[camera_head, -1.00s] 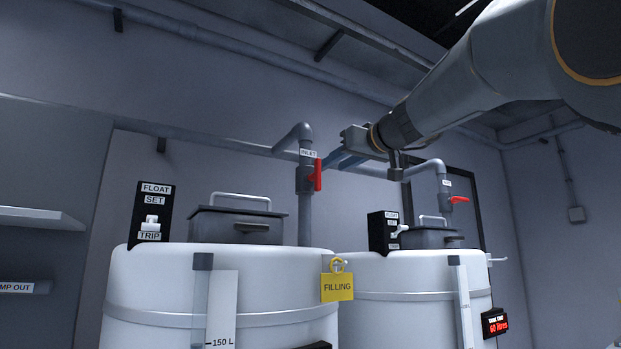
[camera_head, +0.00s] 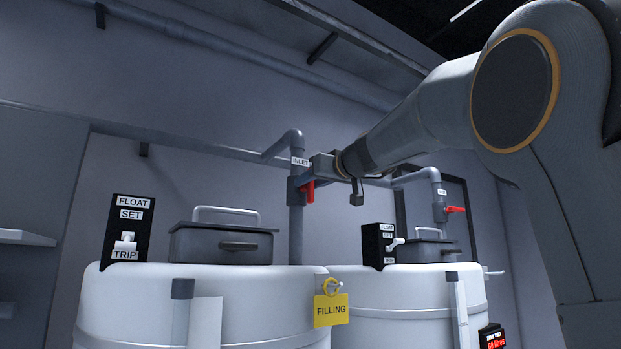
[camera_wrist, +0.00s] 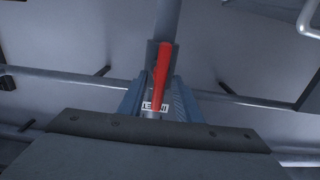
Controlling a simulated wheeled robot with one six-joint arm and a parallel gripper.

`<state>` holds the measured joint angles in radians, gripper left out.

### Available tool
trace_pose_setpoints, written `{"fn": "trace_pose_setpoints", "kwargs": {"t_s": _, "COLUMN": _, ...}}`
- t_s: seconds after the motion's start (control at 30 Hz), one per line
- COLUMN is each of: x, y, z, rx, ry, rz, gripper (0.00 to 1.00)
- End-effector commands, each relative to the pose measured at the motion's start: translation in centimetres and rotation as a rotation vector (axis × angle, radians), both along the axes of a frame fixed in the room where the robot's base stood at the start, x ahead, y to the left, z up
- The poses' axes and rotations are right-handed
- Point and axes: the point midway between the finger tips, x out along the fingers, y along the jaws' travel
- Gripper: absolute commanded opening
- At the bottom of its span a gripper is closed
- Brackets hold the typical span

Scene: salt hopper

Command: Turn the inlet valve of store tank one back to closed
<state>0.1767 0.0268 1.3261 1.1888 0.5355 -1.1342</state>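The inlet valve of the left tank has a red handle (camera_head: 308,191) on a grey vertical pipe under an INLET label (camera_head: 300,161). The handle lies roughly along the pipe. It also shows in the wrist view as a red lever (camera_wrist: 162,75), with the pipe behind. My gripper (camera_head: 312,178) is at the valve, close to the handle. In the wrist view its blue fingers (camera_wrist: 157,103) stand apart on either side of the handle and label, with gaps, so it looks open. I cannot tell whether a finger touches the handle.
The left white tank (camera_head: 250,295) carries a yellow FILLING tag (camera_head: 330,310), a lidded hatch (camera_head: 221,244) and a FLOAT switch panel (camera_head: 128,230). The right tank (camera_head: 400,300) has its own red valve handle (camera_head: 455,209), lying sideways. A wall pipe runs behind.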

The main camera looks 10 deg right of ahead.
Motion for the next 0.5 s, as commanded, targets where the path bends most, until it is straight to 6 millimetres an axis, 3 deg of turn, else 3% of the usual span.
{"fn": "trace_pose_setpoints", "kwargs": {"t_s": 0.27, "x": 0.18, "y": -0.09, "z": -0.06, "rx": 0.000, "ry": 0.000, "rz": -0.002, "gripper": 0.31}}
{"fn": "trace_pose_setpoints", "kwargs": {"t_s": 0.43, "x": 0.16, "y": -0.13, "z": -0.06, "rx": 0.000, "ry": 0.000, "rz": -0.002, "gripper": 0.03}}
{"fn": "trace_pose_setpoints", "kwargs": {"t_s": 0.5, "x": 0.16, "y": -0.13, "z": -0.05, "rx": 0.000, "ry": 0.000, "rz": -0.003, "gripper": 0.00}}
